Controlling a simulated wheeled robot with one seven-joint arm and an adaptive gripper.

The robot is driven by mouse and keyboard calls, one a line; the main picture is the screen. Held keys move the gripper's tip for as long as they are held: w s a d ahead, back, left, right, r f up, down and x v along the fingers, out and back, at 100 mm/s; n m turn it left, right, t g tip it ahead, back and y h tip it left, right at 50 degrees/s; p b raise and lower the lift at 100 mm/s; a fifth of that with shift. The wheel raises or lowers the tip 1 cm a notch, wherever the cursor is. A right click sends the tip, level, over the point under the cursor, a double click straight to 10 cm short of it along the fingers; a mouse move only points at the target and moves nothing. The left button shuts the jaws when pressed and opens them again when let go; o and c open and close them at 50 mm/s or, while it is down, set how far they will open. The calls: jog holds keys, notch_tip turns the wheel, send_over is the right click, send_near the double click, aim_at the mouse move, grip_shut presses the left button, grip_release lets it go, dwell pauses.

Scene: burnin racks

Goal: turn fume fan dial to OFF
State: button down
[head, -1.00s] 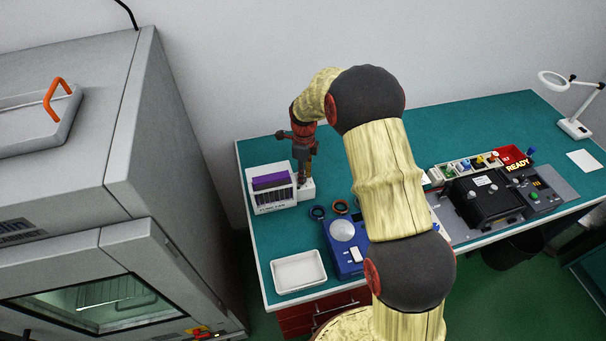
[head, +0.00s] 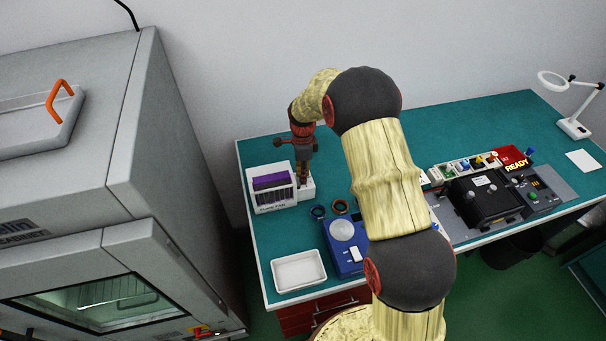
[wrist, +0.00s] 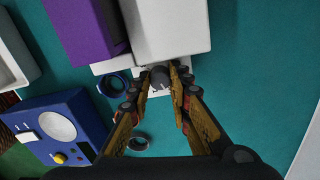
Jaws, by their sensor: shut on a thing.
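The fume fan unit (head: 271,199) is a white box with a purple top and a dark slatted front, at the left end of the green bench. The dark round dial (wrist: 160,76) is on a pale plate there. My gripper (wrist: 161,78) is shut on the dial, one finger on each side. In the head view my gripper (head: 304,174) reaches down onto the control part. The dial's pointer and markings cannot be read.
A blue device (head: 346,262) with a round pale pad stands nearby, with dark and orange rings (head: 340,206) behind it. A white tray (head: 299,270) lies at the bench's front left. A grey cabinet (head: 70,170) stands left.

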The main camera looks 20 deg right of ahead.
jog(key=c, duration=1.6)
grip_release()
jog(key=shift+r, duration=0.1)
jog(key=r, duration=1.1)
jog(key=shift+w+r, duration=0.3)
jog(key=shift+r, duration=0.1)
